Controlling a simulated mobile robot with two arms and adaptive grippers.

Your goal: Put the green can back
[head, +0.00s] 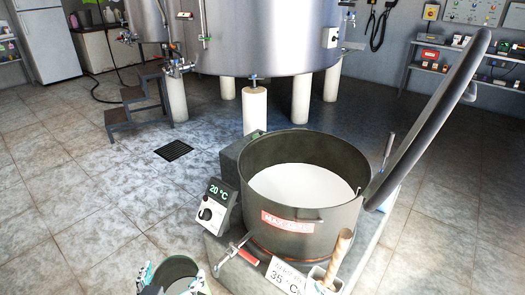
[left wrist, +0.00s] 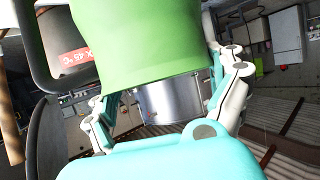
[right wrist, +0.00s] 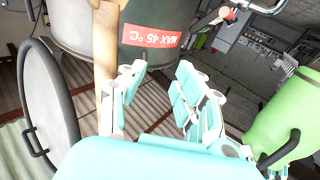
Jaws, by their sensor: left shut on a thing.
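The green can (left wrist: 145,45) is between the fingers of my left gripper (left wrist: 165,98), which is shut on it. In the head view, the open top of the can (head: 178,264) shows at the bottom edge, left of the vat, with the left fingers (head: 172,284) at its sides. The green can (right wrist: 285,120) also shows at the right of the right wrist view, with a black handle. My right gripper (right wrist: 158,95) is open; its fingers are apart with nothing clearly held. What lies under the can is hidden.
A dark vat (head: 340,222) of white liquid, labelled MAX 45 °C, stands beside the can. A controller (head: 213,206) reads 20 °C. A wooden handle (head: 339,252) rises near a 35 °C card (head: 286,277). A steel tank (head: 265,40) and steps (head: 132,105) stand behind. Floor at left is clear.

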